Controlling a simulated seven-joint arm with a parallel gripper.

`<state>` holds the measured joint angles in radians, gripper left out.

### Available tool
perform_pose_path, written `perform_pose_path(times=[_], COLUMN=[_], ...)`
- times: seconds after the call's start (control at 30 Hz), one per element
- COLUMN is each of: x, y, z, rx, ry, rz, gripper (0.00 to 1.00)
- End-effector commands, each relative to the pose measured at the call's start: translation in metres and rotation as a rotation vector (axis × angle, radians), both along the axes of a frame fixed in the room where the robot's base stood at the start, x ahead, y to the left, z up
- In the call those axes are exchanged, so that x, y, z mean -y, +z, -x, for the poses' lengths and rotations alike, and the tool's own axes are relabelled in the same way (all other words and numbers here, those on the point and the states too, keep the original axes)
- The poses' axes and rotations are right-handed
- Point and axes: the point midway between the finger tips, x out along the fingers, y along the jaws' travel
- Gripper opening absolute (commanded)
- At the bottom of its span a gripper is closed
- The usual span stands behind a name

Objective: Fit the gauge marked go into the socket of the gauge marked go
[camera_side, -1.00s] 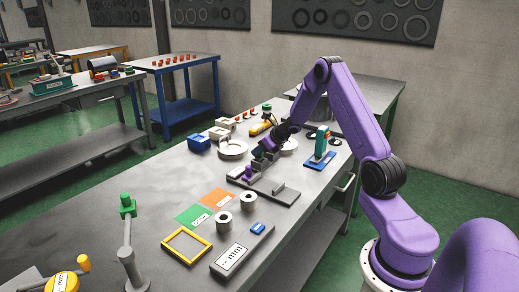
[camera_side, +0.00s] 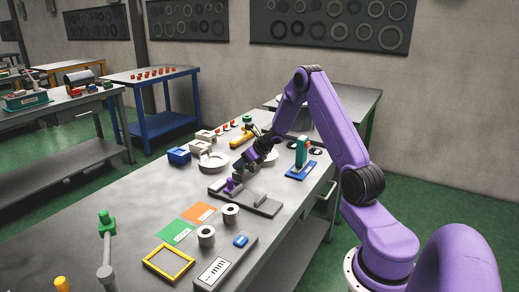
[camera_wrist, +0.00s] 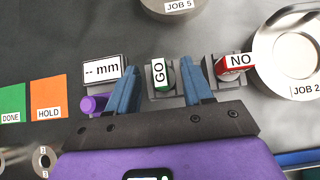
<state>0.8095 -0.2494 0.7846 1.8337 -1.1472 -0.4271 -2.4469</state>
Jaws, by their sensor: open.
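In the wrist view, the go gauge (camera_wrist: 159,76) is a small green-faced block with a white GO label, in a grey block. My gripper (camera_wrist: 160,68) is open, with one blue finger on either side of it. I cannot tell whether the fingers touch it. The red gauge marked NO (camera_wrist: 236,65) sits in a similar grey block to the right. I cannot make out an empty socket in either view.
A "-- mm" display (camera_wrist: 103,69) and a purple cylinder (camera_wrist: 93,104) stand just left of my fingers. The JOB 2 dish (camera_wrist: 292,50) is close at right. Grey rings (camera_side: 206,236) and a yellow frame (camera_side: 168,263) lie nearer the camera. The bench's left part is mostly clear.

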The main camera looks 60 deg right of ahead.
Motion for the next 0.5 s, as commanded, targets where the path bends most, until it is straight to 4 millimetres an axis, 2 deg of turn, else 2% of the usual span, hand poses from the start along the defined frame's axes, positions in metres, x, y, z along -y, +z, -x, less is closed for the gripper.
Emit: perform_pose_path(times=[0.5], x=[0.001], y=[0.063], z=[0.063], rx=[0.003], ry=[0.000], rz=[0.003], gripper=[0.51])
